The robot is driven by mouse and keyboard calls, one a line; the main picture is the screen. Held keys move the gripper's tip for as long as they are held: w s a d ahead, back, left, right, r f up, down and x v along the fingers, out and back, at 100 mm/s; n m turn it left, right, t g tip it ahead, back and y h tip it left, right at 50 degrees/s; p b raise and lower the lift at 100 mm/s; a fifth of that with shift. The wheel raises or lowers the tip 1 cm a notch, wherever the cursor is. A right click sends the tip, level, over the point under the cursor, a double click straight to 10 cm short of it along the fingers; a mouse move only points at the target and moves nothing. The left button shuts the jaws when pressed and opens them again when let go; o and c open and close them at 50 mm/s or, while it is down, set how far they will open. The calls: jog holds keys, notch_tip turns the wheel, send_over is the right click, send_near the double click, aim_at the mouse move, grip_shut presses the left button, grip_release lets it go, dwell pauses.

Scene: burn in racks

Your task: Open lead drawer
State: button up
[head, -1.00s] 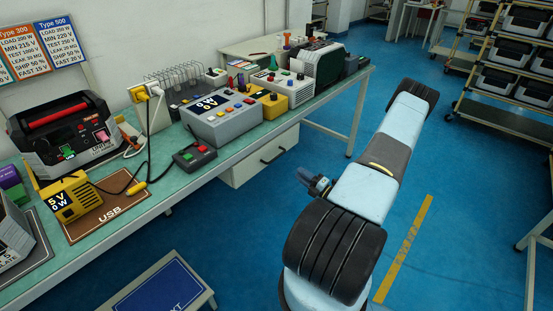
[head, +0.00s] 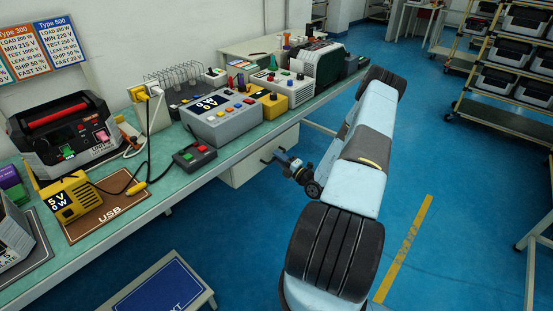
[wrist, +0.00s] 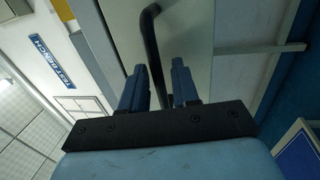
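The lead drawer (head: 238,168) is a light grey front under the green workbench, and it appears shut. Its dark bar handle (head: 266,160) is partly covered by my gripper (head: 279,157) in the head view. In the wrist view the handle (wrist: 151,40) runs between the two blue fingers of my gripper (wrist: 158,75). The fingers are apart, with a gap on each side of the bar, so the gripper looks open around the handle. The drawer front (wrist: 210,35) fills the upper middle of that view. Whether a finger touches the handle is hard to tell.
The workbench (head: 175,190) above carries testers, a yellow supply (head: 68,198) and cables. A low stand with a blue top (head: 160,293) is at the bottom left. Blue floor (head: 440,170) is open on the right, with wheeled racks (head: 500,115) beyond.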

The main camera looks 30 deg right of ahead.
jog(key=shift+w+a, duration=0.1)
jog(key=shift+w, duration=0.2)
jog(key=shift+c, duration=0.2)
grip_shut()
